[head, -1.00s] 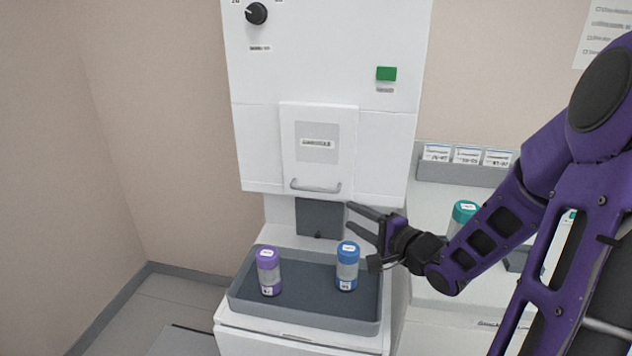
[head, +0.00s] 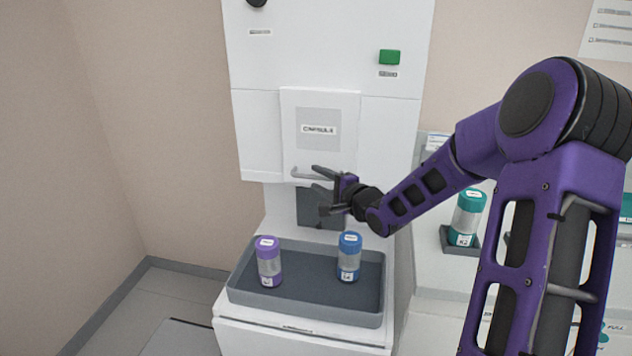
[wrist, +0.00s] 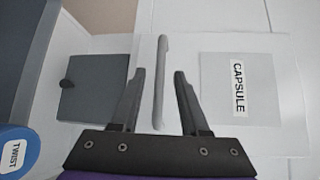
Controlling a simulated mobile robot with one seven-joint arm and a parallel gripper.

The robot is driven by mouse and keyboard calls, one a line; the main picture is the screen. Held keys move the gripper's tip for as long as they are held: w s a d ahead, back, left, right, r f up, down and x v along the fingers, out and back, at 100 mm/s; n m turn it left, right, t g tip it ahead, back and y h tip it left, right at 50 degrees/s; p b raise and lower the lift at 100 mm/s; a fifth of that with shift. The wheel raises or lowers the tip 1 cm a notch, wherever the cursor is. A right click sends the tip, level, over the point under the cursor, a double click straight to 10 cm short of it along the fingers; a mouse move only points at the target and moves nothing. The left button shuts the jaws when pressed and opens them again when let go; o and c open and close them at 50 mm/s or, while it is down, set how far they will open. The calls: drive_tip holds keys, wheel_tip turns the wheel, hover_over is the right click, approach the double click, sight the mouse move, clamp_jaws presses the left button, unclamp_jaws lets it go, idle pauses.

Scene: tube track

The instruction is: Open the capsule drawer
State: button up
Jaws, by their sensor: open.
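The capsule drawer (head: 317,107) is a white panel with a grey label patch on the front of the white machine; it looks shut. Its bar handle (head: 303,173) runs along its lower edge. In the wrist view, the handle (wrist: 160,82) lies lengthwise between the two open fingers of my gripper (wrist: 159,74), with gaps on both sides. The label reading CAPSULE (wrist: 239,88) shows to the right. The fingers hide part of the handle in the head view.
Below stands a grey tray (head: 305,313) with a purple-capped capsule (head: 268,262) and a blue-capped capsule (head: 349,258). A dark grey plate (wrist: 94,88) is under the drawer. A teal-capped capsule (head: 466,218) stands on the right counter. A green button (head: 390,57) is above.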

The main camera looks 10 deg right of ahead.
drive_tip(key=shift+x, duration=0.95)
drive_tip(key=shift+c, duration=0.3)
clamp_jaws()
idle(0.5)
